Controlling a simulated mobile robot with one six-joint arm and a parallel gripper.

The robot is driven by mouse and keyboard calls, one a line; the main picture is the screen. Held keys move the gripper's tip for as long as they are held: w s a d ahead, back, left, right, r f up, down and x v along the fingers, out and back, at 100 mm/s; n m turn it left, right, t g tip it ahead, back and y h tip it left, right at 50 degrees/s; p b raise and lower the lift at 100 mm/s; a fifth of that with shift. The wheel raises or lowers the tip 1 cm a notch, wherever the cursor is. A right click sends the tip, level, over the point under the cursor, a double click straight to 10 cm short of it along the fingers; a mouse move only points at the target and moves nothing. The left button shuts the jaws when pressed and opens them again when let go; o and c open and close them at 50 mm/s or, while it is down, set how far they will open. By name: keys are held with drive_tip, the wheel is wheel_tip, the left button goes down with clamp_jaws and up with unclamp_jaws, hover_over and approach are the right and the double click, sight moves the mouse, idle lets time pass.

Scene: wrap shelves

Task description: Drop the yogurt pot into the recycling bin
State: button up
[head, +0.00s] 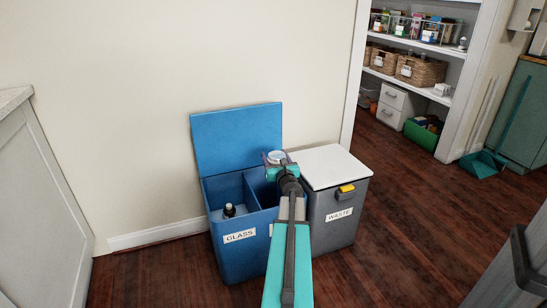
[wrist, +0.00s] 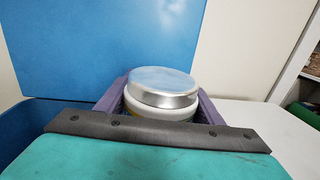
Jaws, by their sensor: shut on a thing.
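The yogurt pot (wrist: 163,88) is white with a silver lid and shows upright between the purple fingers of my gripper (wrist: 165,108) in the wrist view. In the head view the pot (head: 276,155) is small, and my gripper (head: 275,163) is shut on it, above the back of the bin's right compartment. The blue recycling bin (head: 225,262) has its lid (head: 235,140) raised against the wall. A divider splits it into two compartments. The left one is labelled GLASS (head: 240,236). The right one's label is mostly hidden by my arm.
A dark bottle (head: 229,210) stands in the GLASS compartment. A grey WASTE bin (head: 335,225) with a shut white lid (head: 328,166) stands close on the right. Shelves with baskets (head: 420,70) are at the back right. A white cabinet (head: 40,200) is on the left.

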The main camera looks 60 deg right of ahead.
drive_tip(key=shift+f+b, duration=1.65)
drive_tip(key=shift+f, duration=0.95)
drive_tip(key=o, duration=1.1)
drive_tip(key=shift+s+a, duration=0.1)
drive_tip(key=shift+s, duration=0.05)
drive_tip(key=p+v, duration=0.3)
drive_tip(key=v, duration=1)
drive_tip(key=shift+s+a, duration=0.15)
